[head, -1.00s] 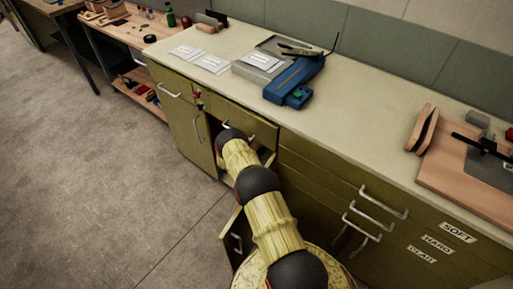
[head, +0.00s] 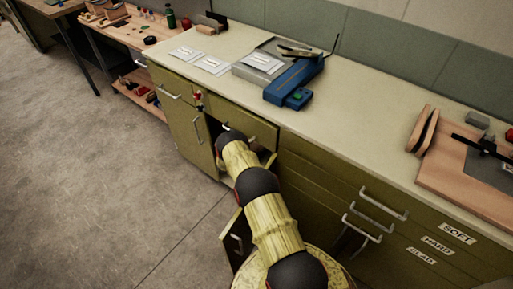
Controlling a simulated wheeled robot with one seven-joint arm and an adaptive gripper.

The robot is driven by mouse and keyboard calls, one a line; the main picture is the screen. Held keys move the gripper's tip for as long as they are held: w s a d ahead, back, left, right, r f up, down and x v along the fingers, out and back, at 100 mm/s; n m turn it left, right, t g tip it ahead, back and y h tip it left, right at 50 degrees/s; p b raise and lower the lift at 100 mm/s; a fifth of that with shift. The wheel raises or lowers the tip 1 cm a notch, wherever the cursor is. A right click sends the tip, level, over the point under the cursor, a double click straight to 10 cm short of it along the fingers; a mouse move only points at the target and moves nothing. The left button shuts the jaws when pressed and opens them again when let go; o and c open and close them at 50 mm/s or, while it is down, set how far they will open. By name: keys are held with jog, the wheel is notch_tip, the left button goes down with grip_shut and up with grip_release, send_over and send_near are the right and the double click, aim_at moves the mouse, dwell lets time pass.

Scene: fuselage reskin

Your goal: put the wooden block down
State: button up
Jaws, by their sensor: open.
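My arm (head: 278,235) reaches from the bottom of the head view up to the olive cabinet under the counter. Its far end is at an open compartment (head: 212,127) below the counter edge. My gripper is hidden behind the arm and the cabinet front, so its jaws do not show. No wooden block can be made out in or near the gripper. A brown wooden piece (head: 424,130) stands on the counter at the right, but I cannot tell whether it is the task's block.
An open cabinet door (head: 236,240) stands beside my arm. The pale counter (head: 350,120) holds a blue tool (head: 293,82), white packets (head: 212,65) and a wooden board (head: 465,185). A bench (head: 130,30) stands at the back left. The floor (head: 90,190) at the left is clear.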

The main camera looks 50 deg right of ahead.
jog(key=p+v, duration=0.4)
jog(key=v, duration=0.7)
jog(key=shift+a+r, duration=0.15)
jog(key=shift+r, duration=0.15)
jog(key=shift+a, duration=0.3)
